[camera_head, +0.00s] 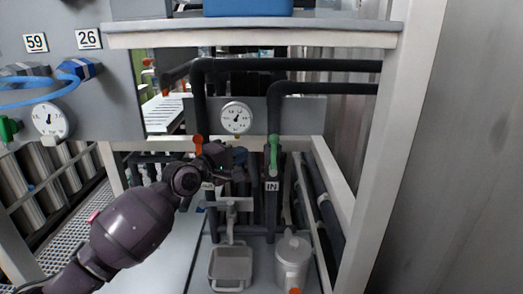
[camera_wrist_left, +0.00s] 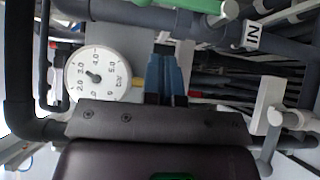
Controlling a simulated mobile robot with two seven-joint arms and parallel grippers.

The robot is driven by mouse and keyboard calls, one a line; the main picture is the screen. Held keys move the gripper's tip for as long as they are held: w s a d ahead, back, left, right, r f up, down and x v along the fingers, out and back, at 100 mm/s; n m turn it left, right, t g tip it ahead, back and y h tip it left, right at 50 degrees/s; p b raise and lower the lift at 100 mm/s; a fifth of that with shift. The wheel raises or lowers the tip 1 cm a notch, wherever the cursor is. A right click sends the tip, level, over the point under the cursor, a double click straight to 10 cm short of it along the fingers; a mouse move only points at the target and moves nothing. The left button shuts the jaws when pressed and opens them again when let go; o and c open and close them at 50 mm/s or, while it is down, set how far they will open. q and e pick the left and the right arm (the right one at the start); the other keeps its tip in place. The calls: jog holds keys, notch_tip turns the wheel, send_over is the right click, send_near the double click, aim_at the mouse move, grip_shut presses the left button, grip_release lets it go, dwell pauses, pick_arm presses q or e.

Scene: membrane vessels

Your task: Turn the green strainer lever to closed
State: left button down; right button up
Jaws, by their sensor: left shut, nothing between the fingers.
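The green lever (camera_head: 273,155) stands upright along the dark vertical pipe above the IN label (camera_head: 272,186) in the head view. In the left wrist view the green lever (camera_wrist_left: 185,4) is cut off by the top edge, and the IN label (camera_wrist_left: 252,35) is at the upper right. My left gripper (camera_head: 241,157) is just left of the green lever and apart from it. Its blue fingers (camera_wrist_left: 166,72) are shut with nothing between them. My right gripper is not in view.
An orange lever (camera_head: 198,145) is left of my gripper, and a round gauge (camera_head: 237,118) is above it. Dark pipes run behind and overhead. A grey bin (camera_head: 231,268) and a lidded canister (camera_head: 292,259) stand below. A white frame post (camera_head: 385,150) is at the right.

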aim_at(274, 156)
pick_arm(q)
jog(key=d, duration=0.2)
jog(key=w+d+p, duration=0.1)
jog(key=d, duration=0.2)
jog(key=shift+w+d, duration=0.35)
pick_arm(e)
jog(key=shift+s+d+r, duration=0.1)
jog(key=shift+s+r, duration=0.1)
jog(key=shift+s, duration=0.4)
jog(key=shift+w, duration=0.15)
pick_arm(q)
jog(key=shift+w, duration=0.1)
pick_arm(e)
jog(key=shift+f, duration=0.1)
